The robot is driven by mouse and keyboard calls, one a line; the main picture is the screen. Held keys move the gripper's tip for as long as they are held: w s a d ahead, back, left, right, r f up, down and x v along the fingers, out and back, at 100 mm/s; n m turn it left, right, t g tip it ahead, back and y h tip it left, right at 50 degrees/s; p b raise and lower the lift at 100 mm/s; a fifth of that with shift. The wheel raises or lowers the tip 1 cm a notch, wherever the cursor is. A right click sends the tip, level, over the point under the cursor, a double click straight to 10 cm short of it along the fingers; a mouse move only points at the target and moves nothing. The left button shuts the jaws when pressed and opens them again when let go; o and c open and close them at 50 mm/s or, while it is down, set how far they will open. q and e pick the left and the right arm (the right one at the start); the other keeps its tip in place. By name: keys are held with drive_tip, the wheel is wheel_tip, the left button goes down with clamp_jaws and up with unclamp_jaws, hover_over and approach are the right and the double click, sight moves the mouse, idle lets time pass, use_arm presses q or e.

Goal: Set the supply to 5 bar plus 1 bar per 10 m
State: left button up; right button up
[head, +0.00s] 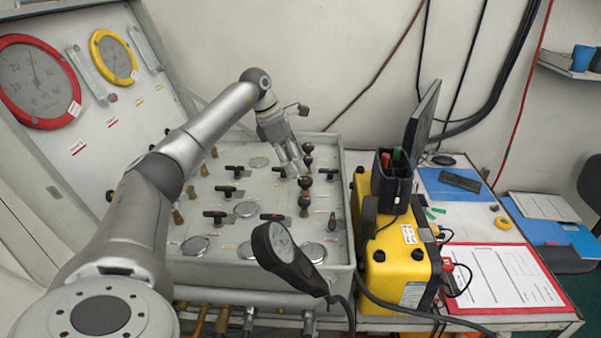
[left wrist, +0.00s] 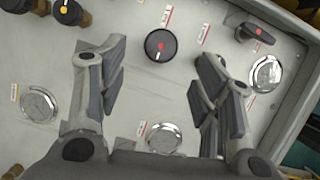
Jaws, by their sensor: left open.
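The grey control panel (head: 232,181) carries several black T-handles, round black knobs and small round gauges. My left gripper (head: 292,164) is over the panel's far right part, fingers pointing down. In the left wrist view my left gripper (left wrist: 160,65) is open, and a round black knob with a red mark (left wrist: 161,46) shows between its fingertips; I cannot tell whether they touch it. A black T-handle (left wrist: 255,33) and a round gauge (left wrist: 266,73) are to the right. A red-rimmed depth gauge (head: 38,82) and a yellow-rimmed gauge (head: 113,57) are on the upright board. My right gripper is not in view.
Right of the panel are a yellow case (head: 398,262), a black pen holder (head: 391,185), a monitor (head: 422,117) and a red clipboard (head: 502,278). Cables hang along the wall.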

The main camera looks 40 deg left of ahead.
use_arm(q)
drive_tip(key=v, duration=0.6)
idle(0.7)
